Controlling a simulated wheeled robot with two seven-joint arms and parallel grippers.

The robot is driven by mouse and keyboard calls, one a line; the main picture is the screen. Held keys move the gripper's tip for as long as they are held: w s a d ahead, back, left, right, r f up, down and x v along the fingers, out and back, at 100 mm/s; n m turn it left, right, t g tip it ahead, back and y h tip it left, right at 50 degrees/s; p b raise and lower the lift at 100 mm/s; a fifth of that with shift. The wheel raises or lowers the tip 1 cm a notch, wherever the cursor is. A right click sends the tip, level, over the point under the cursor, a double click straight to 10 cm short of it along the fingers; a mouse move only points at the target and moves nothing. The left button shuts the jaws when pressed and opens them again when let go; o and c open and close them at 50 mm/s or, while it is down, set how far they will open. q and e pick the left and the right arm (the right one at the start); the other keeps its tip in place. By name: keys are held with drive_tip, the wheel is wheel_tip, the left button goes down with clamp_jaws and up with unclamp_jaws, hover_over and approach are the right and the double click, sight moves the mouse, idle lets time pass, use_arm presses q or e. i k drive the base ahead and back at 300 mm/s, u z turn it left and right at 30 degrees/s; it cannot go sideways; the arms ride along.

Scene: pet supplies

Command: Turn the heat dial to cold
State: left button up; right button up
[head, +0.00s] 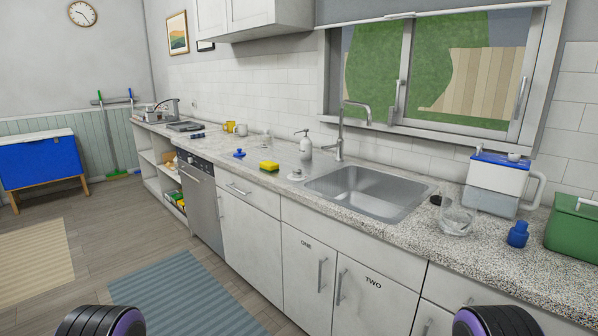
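I cannot make out a marked heat dial in the head view. The dishwasher (202,212) under the counter has a dark control panel (194,160) along its top edge, with small details too small to read. A small white round piece (295,175) sits on the counter left of the sink (370,191). A small black round piece (436,200) lies right of the sink. Only dark, purple-edged parts of my own arms show at the bottom left and bottom right. Neither gripper is in view.
The speckled counter (405,237) runs along the wall. Mats lie on the otherwise open floor.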

sight(297, 173)
drive_tip(key=z, duration=0.55)
drive_tip(key=k, duration=0.65)
drive_tip(key=u, duration=0.15)
drive_tip(key=i, duration=0.6)
drive_tip(key=u, duration=1.1)
drive_tip(key=i, duration=1.65)
drive_tip(key=z, duration=0.7)
